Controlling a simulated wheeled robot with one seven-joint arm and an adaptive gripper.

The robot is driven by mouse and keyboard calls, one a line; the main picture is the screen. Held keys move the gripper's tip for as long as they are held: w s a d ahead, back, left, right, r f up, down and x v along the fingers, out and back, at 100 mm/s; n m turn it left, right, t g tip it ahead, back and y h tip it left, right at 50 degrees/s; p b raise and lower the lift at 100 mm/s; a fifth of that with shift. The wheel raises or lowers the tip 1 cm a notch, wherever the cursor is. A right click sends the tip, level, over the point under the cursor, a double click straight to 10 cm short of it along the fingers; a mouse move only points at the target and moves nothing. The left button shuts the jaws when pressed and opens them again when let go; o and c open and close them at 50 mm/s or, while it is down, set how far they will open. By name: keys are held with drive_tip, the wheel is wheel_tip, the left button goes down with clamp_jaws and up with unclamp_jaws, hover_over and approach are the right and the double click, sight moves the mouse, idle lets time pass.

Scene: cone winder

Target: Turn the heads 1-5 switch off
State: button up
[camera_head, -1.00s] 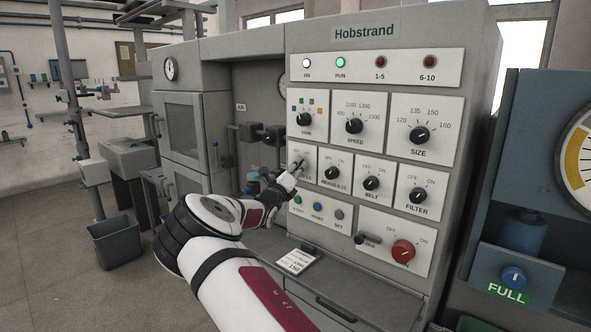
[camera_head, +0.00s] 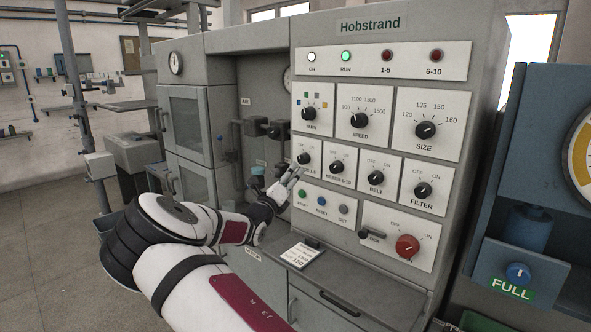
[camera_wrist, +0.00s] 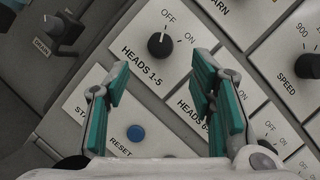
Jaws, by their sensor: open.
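The heads 1-5 switch (camera_wrist: 161,46) is a round black knob on a white plate with OFF and ON marks. In the wrist view its white pointer line appears to point up toward OFF. It also shows in the head view (camera_head: 304,158), uncovered, on the panel's left side. My gripper (camera_wrist: 158,85) is open, its two teal-padded fingers apart with nothing between them. The fingertips lie below the knob in the wrist view and do not enclose it. In the head view my gripper (camera_head: 294,176) is just below and left of the knob.
The heads 6-10 knob (camera_head: 336,167) is just right of the heads 1-5 switch. The START (camera_head: 302,194) and RESET (camera_head: 322,201) buttons are below. The RUN lamp (camera_head: 346,56) glows green; the 1-5 lamp (camera_head: 387,56) is dark red. A card (camera_head: 302,255) lies on the ledge.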

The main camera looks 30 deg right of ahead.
drive_tip(key=shift+v, duration=1.7)
